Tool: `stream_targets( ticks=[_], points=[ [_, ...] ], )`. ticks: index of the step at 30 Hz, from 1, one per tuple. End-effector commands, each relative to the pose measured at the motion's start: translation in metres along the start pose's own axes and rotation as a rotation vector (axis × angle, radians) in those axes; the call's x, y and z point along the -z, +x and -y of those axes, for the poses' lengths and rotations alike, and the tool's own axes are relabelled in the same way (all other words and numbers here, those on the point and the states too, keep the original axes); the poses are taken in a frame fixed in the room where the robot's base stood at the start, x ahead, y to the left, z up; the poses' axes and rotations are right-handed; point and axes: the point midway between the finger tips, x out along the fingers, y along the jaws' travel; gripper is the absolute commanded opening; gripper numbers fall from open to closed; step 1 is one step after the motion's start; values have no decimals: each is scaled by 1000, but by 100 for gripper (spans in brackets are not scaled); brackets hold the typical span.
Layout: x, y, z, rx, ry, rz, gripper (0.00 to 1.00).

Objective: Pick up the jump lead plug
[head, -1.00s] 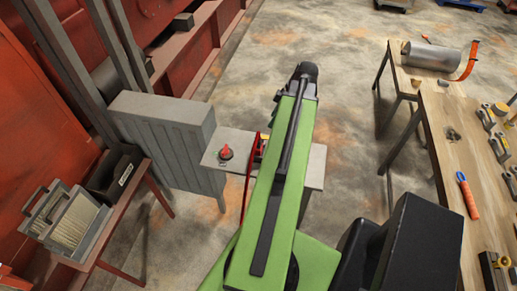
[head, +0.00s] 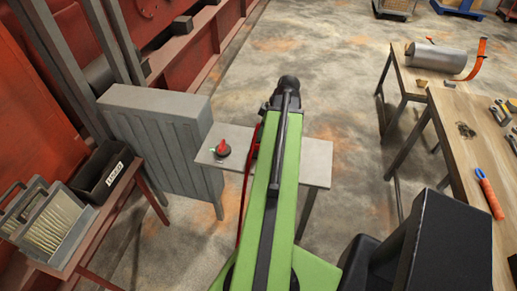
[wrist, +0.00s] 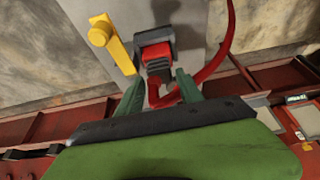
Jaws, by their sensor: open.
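The jump lead plug (wrist: 155,62) is a red block in the wrist view, seated at a dark grey socket (wrist: 160,37) on a pale grey surface. How deep it sits cannot be told. A red cable (wrist: 212,66) loops from it to the right and upward. My gripper (wrist: 158,80) is open, its two green fingers spread on the near side of the plug, one toward each side, with nothing clearly held. In the head view my arm hides the plug; part of the red cable (head: 246,185) shows along the arm's left edge.
A yellow lever (wrist: 108,38) stands close left of the plug. The grey bench (head: 312,165) carries a red knob (head: 222,149). A grey cabinet (head: 160,135) stands left of it. Wooden tables (head: 455,165) are at right; floor between is clear.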

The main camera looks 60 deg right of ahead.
Motion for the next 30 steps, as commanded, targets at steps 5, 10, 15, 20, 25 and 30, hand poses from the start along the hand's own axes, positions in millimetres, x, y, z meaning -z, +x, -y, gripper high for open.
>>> stream_targets(
  ticks=[5, 10, 15, 20, 25, 30],
  points=[
    [-2, 32, 0, 0, -2, 0, 44],
    [0, 28, 0, -1, -1, 0, 44],
    [0, 28, 0, 0, -1, 0, 27],
    [0, 28, 0, 0, -1, 0, 6],
    [0, 28, 0, 0, -1, 0, 0],
    [0, 28, 0, 0, -1, -1, 0]
  ],
)
